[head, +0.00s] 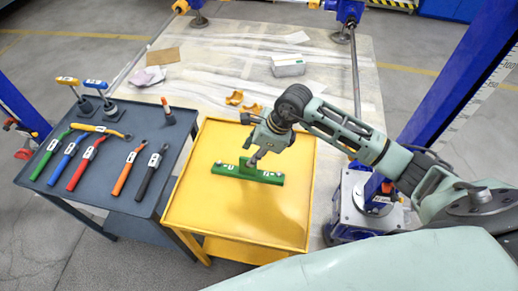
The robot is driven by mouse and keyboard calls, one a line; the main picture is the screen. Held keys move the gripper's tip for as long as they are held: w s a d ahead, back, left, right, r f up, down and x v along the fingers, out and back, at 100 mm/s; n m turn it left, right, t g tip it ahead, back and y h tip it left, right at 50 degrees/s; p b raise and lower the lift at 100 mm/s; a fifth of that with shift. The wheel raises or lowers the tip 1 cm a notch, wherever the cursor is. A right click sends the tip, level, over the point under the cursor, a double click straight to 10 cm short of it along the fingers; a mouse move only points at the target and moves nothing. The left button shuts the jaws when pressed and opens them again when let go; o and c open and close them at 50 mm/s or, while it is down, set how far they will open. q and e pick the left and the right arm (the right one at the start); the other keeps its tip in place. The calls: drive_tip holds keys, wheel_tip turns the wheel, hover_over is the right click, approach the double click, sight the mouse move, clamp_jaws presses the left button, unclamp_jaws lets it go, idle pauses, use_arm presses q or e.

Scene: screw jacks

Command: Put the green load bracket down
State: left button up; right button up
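The green load bracket (268,177) is a long bar with a short upright part. It is over the yellow table (275,217), close to its top and roughly level. I cannot tell for sure whether it touches the surface. My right gripper (253,161) comes down from above at the middle of the bracket. Its fingers are at the upright part and appear closed on it, hiding some of it. My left gripper is not in view.
A dark tool cart (120,203) left of the yellow table holds several colored-handled tools. Orange parts (236,97) and a grey box (288,65) lie on the pale floor board behind. A blue jack post (470,70) stands at right. The front of the yellow table is clear.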

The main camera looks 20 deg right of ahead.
drive_tip(key=shift+v, duration=2)
